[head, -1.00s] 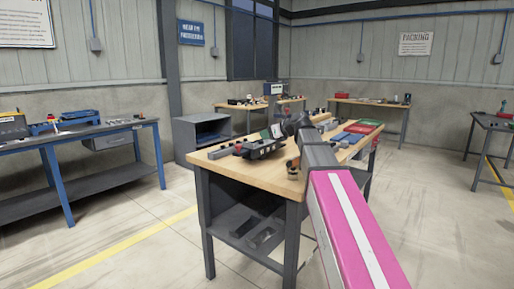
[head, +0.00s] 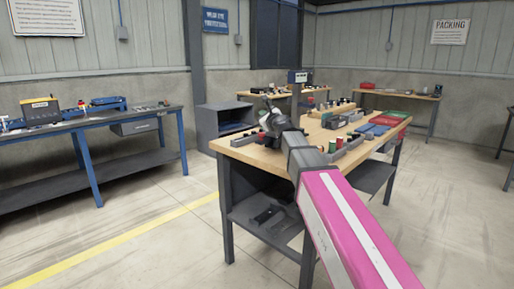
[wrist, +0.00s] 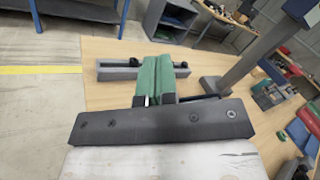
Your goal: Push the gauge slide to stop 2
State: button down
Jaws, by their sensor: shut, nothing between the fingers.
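The slide and the stop marks cannot be made out. In the head view my gripper (head: 267,108) is over the left end of the bench, and my arm hides part of the bench top.
A grey post (wrist: 247,62) with a box on top stands right of the rail. Green, blue and red items (wrist: 270,95) lie farther right. In the head view, small parts and trays (head: 375,131) fill the bench's right side. Bare wood (wrist: 105,98) surrounds the rail's left end.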

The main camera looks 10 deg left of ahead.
jog(key=s+a+f+m+g+h, duration=0.1)
jog(key=s+a+f+h, duration=0.5)
jog(key=s+h, duration=0.35)
jog(key=s+a+f+m+g+h, duration=0.1)
jog(key=s+a+f+h, duration=0.45)
jog(key=s+h, duration=0.4)
jog(key=h, duration=0.1)
send_near(271, 141)
jog(key=shift+w+f, duration=0.3)
jog(key=shift+w, duration=0.35)
jog(key=x, duration=0.9)
jog(key=shift+w+d+r, duration=0.1)
jog(key=shift+w+d, duration=0.1)
